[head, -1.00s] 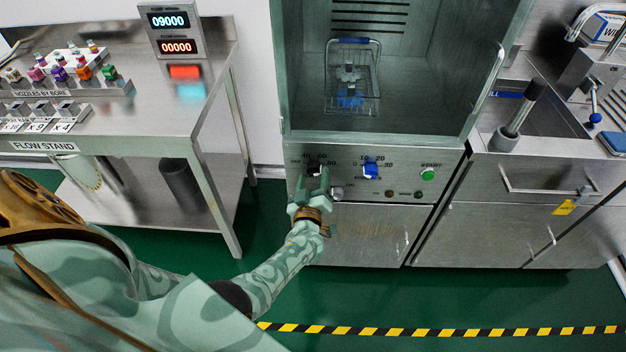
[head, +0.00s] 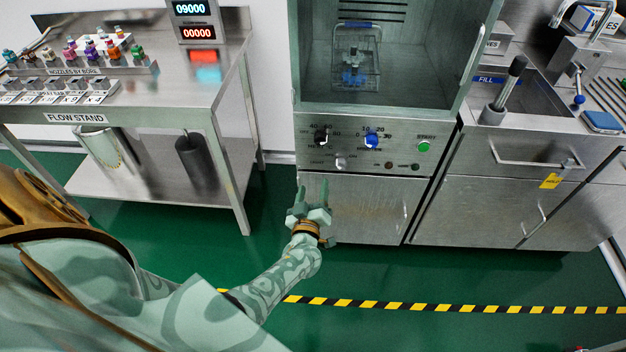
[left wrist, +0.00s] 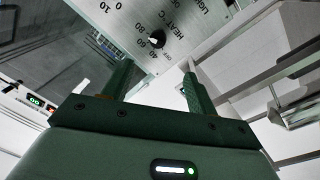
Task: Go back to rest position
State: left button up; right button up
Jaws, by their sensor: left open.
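My left gripper (head: 312,194) is open and empty in front of the washer's lower door, below the control panel (head: 372,148). It touches no knob in the head view. In the left wrist view its two fingers (left wrist: 156,82) stand apart, with the panel and the black heat knob (left wrist: 157,39) beyond them. In the head view the panel carries the black heat knob (head: 321,138), a blue-marked knob (head: 371,141) and a green start button (head: 424,146). My right gripper is not in view.
The washer chamber (head: 388,60) above holds a wire basket (head: 357,42) with a nozzle part. The flow stand (head: 205,100) is at left, a sink counter (head: 520,95) at right. Green floor is clear around my forearm, with a striped line (head: 450,307) across it.

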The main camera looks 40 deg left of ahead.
pick_arm(q)
jog(key=s+d+f+m+g+h, duration=0.25)
jog(key=d+f+m+h, duration=0.4)
jog(key=f, duration=0.35)
jog(key=s+d+f+m+g+h, duration=0.25)
jog(key=s+f+m+g, duration=0.2)
jog(key=s+f, duration=0.6)
jog(key=s+f+m+g, duration=0.2)
jog(key=s+f+g, duration=0.2)
jog(key=s, duration=1.5)
jog(key=s+a+f+m+g, duration=0.1)
jog(key=s+f+g, duration=0.4)
jog(key=s, duration=1.5)
jog(key=shift+a+m, duration=0.3)
jog(key=shift+m, duration=0.6)
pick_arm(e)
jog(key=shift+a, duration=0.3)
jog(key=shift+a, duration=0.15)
